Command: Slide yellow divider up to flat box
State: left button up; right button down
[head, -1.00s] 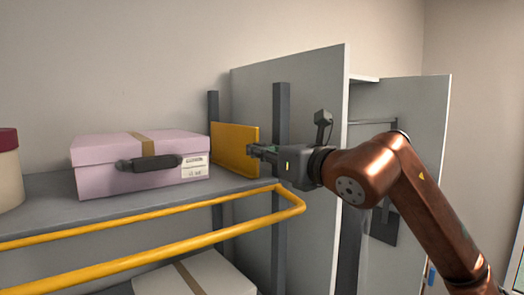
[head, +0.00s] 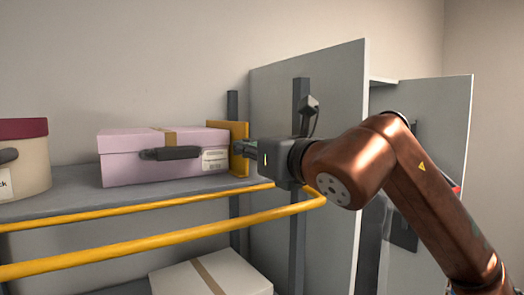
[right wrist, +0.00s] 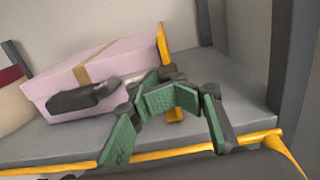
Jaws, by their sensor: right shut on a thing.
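The yellow divider (head: 240,134) stands upright on the shelf at the right end of the flat pink box (head: 121,168). In the right wrist view the divider (right wrist: 163,45) is right beside the box (right wrist: 125,60); whether they touch is hard to tell. My right gripper (head: 243,147) is shut on the divider's front edge, its green fingers (right wrist: 172,78) hiding part of it. The box has a tan strap, a dark handle and a white label. My left gripper is not in view.
A round cream box with a dark red lid (head: 22,160) stands left on the shelf (head: 75,202). A yellow rail (head: 160,240) runs along the front. Dark posts (head: 298,120) and a grey panel (head: 335,130) stand right. A white box (head: 215,275) is below.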

jog(key=shift+w+d+r, duration=0.1)
jog(key=shift+w+d, duration=0.5)
jog(key=shift+d, duration=0.15)
jog(key=c, duration=2.1)
grip_release()
jog(key=shift+w+d, duration=0.1)
jog(key=shift+w, duration=0.1)
jog(key=shift+s+a, duration=0.2)
jog(key=shift+a, duration=0.2)
jog(key=shift+w, duration=0.1)
jog(key=shift+d, duration=0.25)
jog(key=v, duration=1.2)
jog(key=shift+s+a, duration=0.2)
jog(key=shift+a, duration=0.05)
